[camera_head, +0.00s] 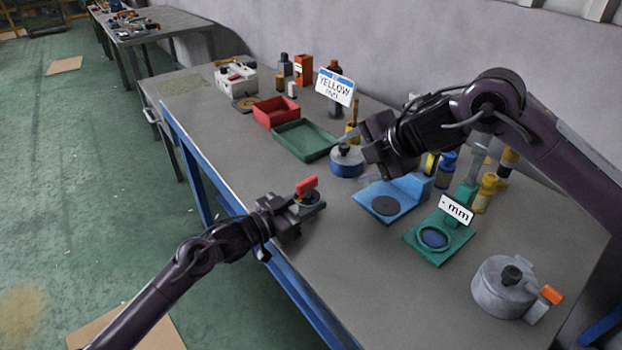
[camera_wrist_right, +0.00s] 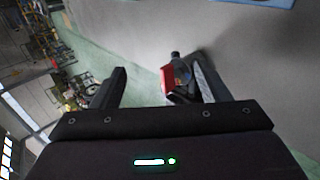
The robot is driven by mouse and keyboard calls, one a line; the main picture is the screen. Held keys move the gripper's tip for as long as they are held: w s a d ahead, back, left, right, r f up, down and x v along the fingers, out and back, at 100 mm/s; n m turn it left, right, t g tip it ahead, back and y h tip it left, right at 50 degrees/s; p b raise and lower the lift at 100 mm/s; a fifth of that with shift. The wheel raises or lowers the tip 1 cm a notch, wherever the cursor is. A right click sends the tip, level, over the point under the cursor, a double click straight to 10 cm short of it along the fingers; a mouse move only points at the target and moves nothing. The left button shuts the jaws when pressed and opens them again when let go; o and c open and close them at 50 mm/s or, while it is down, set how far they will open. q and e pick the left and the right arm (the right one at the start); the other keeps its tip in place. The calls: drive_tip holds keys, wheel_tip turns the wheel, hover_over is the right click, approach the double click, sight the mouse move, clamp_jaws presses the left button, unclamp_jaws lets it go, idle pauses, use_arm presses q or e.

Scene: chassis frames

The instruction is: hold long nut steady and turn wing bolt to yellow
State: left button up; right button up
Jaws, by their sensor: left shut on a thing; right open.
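A red wing bolt (camera_head: 306,186) stands upright above a dark grey body that looks like the long nut (camera_head: 309,203), near the table's front edge. My left gripper (camera_head: 304,212) is shut on this body, low beside it; the jaws hide part of it. My right gripper (camera_head: 352,162) is open and empty above the table, to the right of and behind the wing bolt, apart from it. In the right wrist view the open fingers (camera_wrist_right: 158,82) show, with the red wing bolt (camera_wrist_right: 168,78) beyond, partly behind the right finger. A sign (camera_head: 335,87) reads "YELLOW".
A blue-grey round pot (camera_head: 346,161) and a blue stand (camera_head: 408,194) are close to my right gripper. A green fixture (camera_head: 421,250) and grey canister (camera_head: 500,288) stand at right. Green (camera_head: 304,141) and red (camera_head: 276,112) trays lie behind. The table front is clear.

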drive_tip(key=f+n+t, duration=0.1)
drive_tip(key=n, duration=0.4)
drive_tip(key=n+t+y, duration=0.2)
drive_tip(key=n+y, duration=0.1)
drive_tip(key=n, duration=1.1)
approach(309, 182)
drive_tip(key=x, duration=1)
drive_tip(key=shift+w+a+f, duration=0.15)
drive_tip(key=shift+w+a, duration=0.05)
drive_tip(key=shift+w, duration=0.1)
drive_tip(key=c, duration=0.9)
drive_tip(key=shift+m, duration=0.4)
drive_tip(key=shift+c, duration=0.4)
